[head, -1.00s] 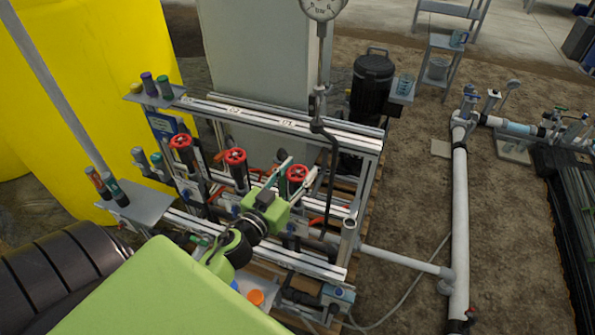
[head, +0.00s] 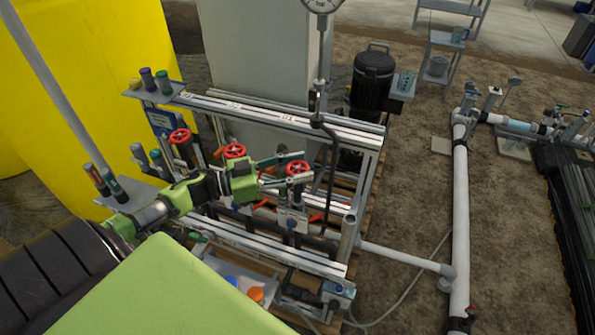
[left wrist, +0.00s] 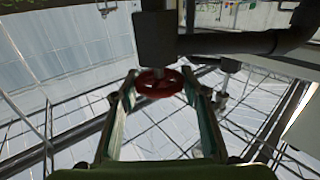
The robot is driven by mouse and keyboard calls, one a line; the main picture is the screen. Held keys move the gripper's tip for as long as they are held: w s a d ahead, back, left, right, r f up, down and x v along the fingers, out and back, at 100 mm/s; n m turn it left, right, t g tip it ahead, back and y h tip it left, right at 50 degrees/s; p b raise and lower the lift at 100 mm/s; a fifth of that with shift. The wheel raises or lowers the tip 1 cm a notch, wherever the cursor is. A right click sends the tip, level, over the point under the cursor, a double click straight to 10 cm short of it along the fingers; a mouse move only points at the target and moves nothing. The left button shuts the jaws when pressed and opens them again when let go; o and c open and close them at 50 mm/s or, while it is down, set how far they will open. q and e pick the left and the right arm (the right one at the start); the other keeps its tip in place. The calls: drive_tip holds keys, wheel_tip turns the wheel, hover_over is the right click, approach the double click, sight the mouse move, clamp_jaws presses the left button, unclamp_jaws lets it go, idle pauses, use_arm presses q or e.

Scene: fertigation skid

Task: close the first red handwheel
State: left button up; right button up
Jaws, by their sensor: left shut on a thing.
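Three red handwheels sit on upright valves in the skid frame: the left one (head: 180,136), the middle one (head: 235,151) and the rightmost one (head: 298,167). My left gripper (head: 289,170) reaches in from the left, its fingers on either side of the rightmost handwheel and shut on it. In the left wrist view this red wheel (left wrist: 158,86) sits between the two fingertips (left wrist: 158,78), under a dark valve body (left wrist: 155,38). The fingers hide part of its rim. I cannot tell how far the wheel is turned. My right gripper is not in view.
The skid's metal rails (head: 300,124) run behind the wheels, and a black vertical pipe (head: 333,170) stands just right of the gripped wheel. A pressure gauge (head: 322,4) rises above. A yellow tank (head: 75,90) is at left. Bare soil (head: 410,210) lies open to the right.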

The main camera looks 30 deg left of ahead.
use_arm(q)
drive_tip(key=shift+m+g+h+b, duration=0.8)
drive_tip(key=shift+g+h, duration=0.1)
drive_tip(key=o, duration=1.2)
drive_tip(key=shift+c, duration=0.2)
drive_tip(key=shift+s+a+f, duration=0.1)
drive_tip(key=shift+s+a, duration=0.05)
drive_tip(key=v, duration=0.7)
drive_tip(key=shift+a, duration=0.1)
